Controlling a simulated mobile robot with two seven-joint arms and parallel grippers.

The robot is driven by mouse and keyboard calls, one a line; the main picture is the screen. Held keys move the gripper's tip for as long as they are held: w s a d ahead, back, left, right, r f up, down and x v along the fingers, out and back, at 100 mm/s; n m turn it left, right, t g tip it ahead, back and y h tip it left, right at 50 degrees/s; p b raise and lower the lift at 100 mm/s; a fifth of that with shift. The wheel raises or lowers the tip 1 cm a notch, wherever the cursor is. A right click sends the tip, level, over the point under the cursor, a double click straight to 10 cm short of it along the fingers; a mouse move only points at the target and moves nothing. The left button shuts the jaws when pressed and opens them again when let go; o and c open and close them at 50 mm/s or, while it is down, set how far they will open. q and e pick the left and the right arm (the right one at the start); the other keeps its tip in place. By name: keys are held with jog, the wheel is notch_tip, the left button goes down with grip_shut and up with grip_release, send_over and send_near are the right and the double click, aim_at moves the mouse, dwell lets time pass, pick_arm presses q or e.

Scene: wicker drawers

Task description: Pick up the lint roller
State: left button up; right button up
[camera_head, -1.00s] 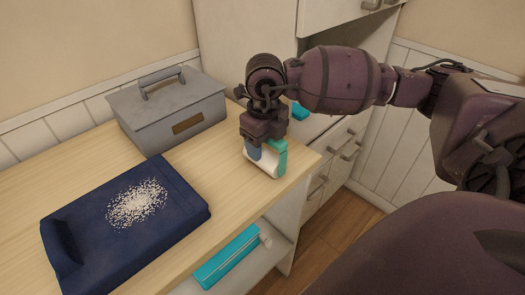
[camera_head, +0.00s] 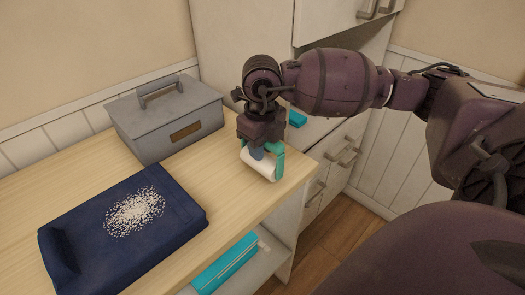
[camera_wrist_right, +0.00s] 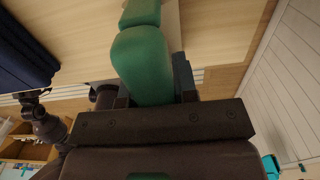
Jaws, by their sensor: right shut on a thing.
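The lint roller (camera_head: 258,167) has a white roll and a teal-green frame and handle. It is at the right end of the wooden top, under my right gripper (camera_head: 260,143), which is shut on it. In the right wrist view its green handle (camera_wrist_right: 145,65) sits between the two dark fingers. The fingers hide part of the roller in the head view. I cannot tell whether the roll touches the wood. My left gripper is not in view.
A dark blue garment (camera_head: 185,205) with white specks lies at the left of the wooden top (camera_head: 225,205). A grey lidded box (camera_head: 150,135) stands behind it. A teal box (camera_head: 225,265) sits on the shelf below. White drawers (camera_head: 335,165) stand close behind my right arm.

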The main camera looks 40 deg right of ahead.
notch_tip(320, 180, up, 19)
jog(key=p, duration=0.2)
jog(key=shift+f+p, duration=0.15)
jog(key=shift+p, duration=0.25)
